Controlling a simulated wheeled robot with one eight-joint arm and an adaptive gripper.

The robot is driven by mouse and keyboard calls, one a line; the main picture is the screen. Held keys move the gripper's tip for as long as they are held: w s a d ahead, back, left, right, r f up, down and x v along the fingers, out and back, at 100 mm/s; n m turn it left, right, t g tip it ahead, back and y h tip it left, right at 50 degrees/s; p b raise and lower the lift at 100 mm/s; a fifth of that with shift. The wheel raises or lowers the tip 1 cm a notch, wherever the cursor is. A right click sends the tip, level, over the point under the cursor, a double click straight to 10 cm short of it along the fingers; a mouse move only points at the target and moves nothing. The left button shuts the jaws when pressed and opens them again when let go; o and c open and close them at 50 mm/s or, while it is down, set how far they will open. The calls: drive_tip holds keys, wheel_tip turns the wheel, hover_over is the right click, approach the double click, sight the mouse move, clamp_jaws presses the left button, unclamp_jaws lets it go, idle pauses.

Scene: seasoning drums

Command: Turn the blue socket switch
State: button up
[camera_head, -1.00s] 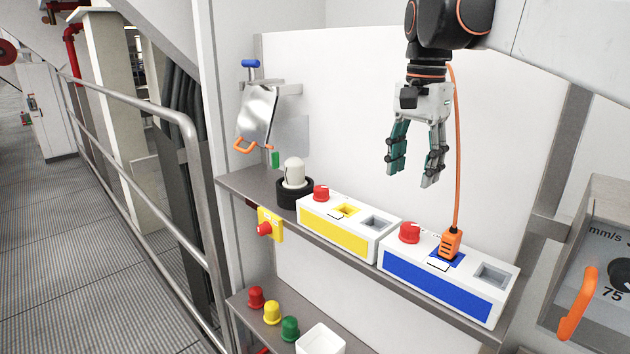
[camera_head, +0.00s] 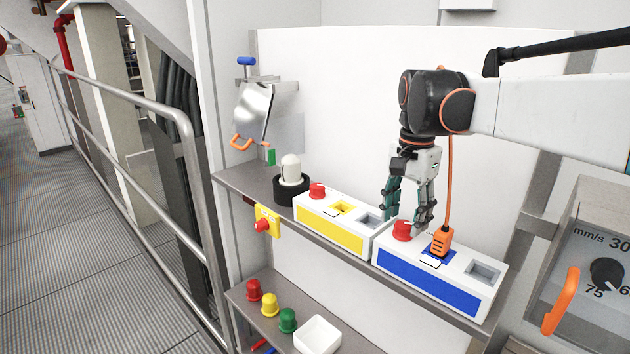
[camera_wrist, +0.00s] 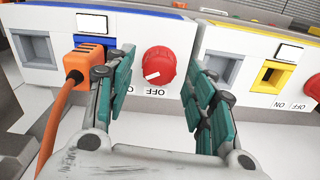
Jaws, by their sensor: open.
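The blue socket box (camera_head: 436,285) is white with a blue front panel and sits on the shelf at the right. Its red round switch (camera_head: 403,231) is on the box's left end; in the wrist view the red switch (camera_wrist: 158,67) has a white mark beside the word OFF. An orange plug (camera_head: 441,242) with an orange cable sits in the blue socket. My gripper (camera_head: 408,222) is open and points down just behind the red switch.
A yellow socket box (camera_head: 335,229) with its own red switch stands close at the left. A white lamp on a black base (camera_head: 290,180) is further left. The orange cable hangs beside my gripper.

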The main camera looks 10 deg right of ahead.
drive_tip(key=shift+f, duration=0.85)
drive_tip(key=c, duration=1.1)
drive_tip(key=shift+o, duration=0.2)
drive_tip(key=shift+n, duration=0.3)
drive_tip(key=n+b, duration=0.1)
drive_tip(key=n, duration=0.1)
drive_tip(key=n+b, duration=0.1)
drive_tip(key=n, duration=0.2)
drive_tip(key=shift+s+n, duration=0.2)
drive_tip(key=shift+n, duration=0.1)
drive_tip(key=n+b, duration=0.1)
drive_tip(key=n, duration=0.4)
drive_tip(key=shift+a+r+n, duration=0.1)
drive_tip(key=shift+r+n, duration=0.05)
drive_tip(key=shift+n, duration=0.15)
